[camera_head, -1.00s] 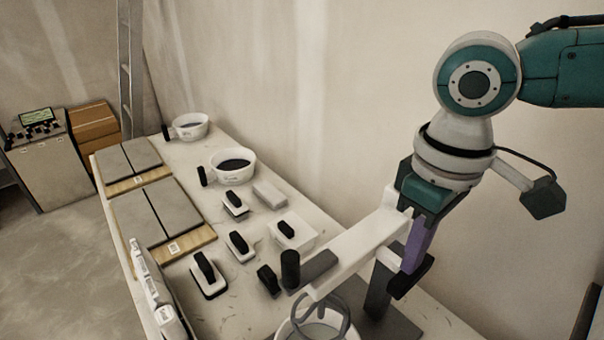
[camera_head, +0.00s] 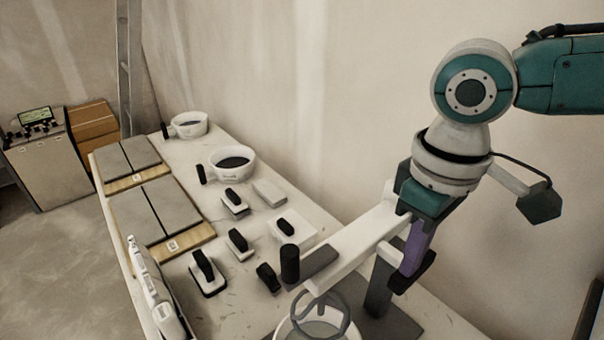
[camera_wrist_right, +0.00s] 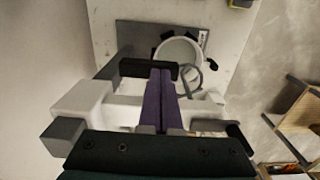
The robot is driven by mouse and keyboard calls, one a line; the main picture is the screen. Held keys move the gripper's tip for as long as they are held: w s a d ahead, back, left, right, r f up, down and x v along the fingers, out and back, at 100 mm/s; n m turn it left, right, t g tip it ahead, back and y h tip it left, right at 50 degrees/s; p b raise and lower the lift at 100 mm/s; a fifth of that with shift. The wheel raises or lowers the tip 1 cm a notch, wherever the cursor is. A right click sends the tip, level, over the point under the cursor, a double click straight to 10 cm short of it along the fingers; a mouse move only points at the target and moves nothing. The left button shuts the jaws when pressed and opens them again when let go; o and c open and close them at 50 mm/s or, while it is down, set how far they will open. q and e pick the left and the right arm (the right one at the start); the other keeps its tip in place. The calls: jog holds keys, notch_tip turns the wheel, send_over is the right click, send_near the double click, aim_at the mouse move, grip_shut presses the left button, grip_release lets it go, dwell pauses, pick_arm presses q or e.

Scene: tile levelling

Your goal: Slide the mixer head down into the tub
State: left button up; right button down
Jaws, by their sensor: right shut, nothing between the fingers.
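The mixer head (camera_head: 350,258) is a white arm with a black upright knob at its left end. It reaches from a dark stand (camera_head: 379,290) over a white tub (camera_head: 278,336) at the front of the bench. A grey looped whisk (camera_head: 322,306) shows at the tub's mouth; how deep it sits is unclear. My right gripper (camera_head: 410,262), with purple fingers, is shut and empty beside the stand end of the mixer head; contact cannot be told. In the right wrist view the shut fingers (camera_wrist_right: 161,97) overlap the mixer head, and the tub (camera_wrist_right: 180,52) lies beyond.
Several black-handled tools (camera_head: 207,270) lie left of the mixer. Two white buckets (camera_head: 233,177) stand farther back. A wall closes the right side.

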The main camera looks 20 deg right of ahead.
jog(key=shift+f+b, duration=2.1)
jog(key=shift+f, duration=1.3)
jog(key=shift+f+b, duration=4.6)
jog(key=shift+f, duration=1.55)
notch_tip(320, 180, up, 9)
jog(key=p, duration=1)
jog(key=shift+r, duration=0.15)
